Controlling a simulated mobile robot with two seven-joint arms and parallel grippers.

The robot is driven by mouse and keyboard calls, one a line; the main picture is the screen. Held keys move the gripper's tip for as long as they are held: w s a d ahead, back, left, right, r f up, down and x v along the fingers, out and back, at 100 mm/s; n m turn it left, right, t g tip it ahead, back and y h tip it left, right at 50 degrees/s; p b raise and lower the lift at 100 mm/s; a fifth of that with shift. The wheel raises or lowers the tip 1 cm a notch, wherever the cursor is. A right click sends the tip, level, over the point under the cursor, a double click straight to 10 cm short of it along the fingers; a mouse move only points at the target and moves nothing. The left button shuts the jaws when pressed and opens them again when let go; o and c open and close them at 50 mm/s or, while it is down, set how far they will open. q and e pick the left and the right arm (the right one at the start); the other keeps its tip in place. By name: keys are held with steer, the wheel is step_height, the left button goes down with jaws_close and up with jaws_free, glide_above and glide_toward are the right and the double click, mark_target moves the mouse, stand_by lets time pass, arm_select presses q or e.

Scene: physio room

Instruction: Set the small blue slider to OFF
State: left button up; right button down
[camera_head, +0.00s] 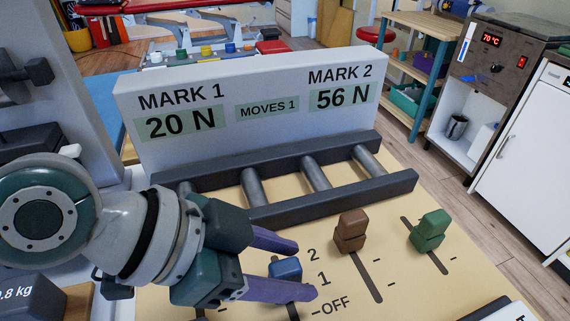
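The small blue slider (285,268) stands on the beige panel (340,200). Beside its slot are the printed marks 2, 1 and OFF (334,305), from far to near. The slider is at the upper part, near 2 and 1; its exact setting is hard to tell because my lower finger hides part of the slot. My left gripper (306,269) is open, with one purple finger on the far side of the slider and one on the near side. I see gaps, and no clear contact. My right gripper is not in view.
A brown slider (350,231) and a green slider (430,230) stand to the right in their own slots. Behind them is a dark rail frame (290,178) and a white board (245,82) reading MARK 1 20 N, MARK 2 56 N. A 0.8 kg block (30,300) is lower left.

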arm_select(q)
jaws_close()
stand_by(1.2)
